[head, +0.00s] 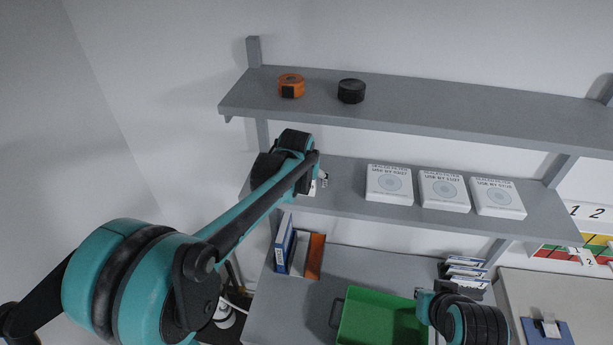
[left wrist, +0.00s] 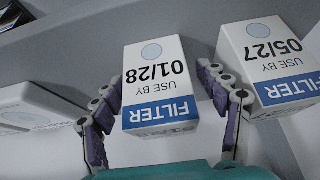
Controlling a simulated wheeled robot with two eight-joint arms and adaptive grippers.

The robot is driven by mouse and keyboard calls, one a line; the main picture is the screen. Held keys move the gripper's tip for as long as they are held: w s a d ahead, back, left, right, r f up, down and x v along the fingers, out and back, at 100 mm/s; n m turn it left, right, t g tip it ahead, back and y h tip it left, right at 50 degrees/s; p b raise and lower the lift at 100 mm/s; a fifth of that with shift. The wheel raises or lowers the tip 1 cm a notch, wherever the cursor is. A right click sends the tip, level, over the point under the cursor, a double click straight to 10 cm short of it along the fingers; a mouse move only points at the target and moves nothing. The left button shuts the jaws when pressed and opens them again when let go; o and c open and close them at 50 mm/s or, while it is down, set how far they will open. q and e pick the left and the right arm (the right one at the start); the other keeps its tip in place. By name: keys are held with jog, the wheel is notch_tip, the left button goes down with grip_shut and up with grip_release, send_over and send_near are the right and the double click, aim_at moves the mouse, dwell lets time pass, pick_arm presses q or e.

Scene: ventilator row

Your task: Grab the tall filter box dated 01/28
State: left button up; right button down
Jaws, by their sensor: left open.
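The tall white filter box dated 01/28 (left wrist: 157,80), with a blue FILTER band, appears upside down in the left wrist view. My left gripper (left wrist: 160,82) is open, with a purple-padded finger on each side of this box. I cannot tell whether either finger touches it. A similar box dated 05/27 (left wrist: 268,62) stands close beside the right finger. In the head view my left gripper (head: 302,165) is at the left end of the middle shelf and mostly hides the boxes there. My right gripper (head: 428,297) is low, by the green tray; its jaws are unclear.
The middle shelf (head: 345,205) also carries several flat white filter boxes (head: 389,184). The upper shelf (head: 430,107) above my left gripper holds an orange roll (head: 291,86) and a black roll (head: 351,91). Below are binders (head: 285,243) and a green tray (head: 375,320).

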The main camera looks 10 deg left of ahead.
pick_arm(q)
jog(key=shift+f, duration=0.2)
jog(key=c, duration=1.3)
jog(key=shift+o, duration=0.2)
jog(key=shift+r, duration=0.1)
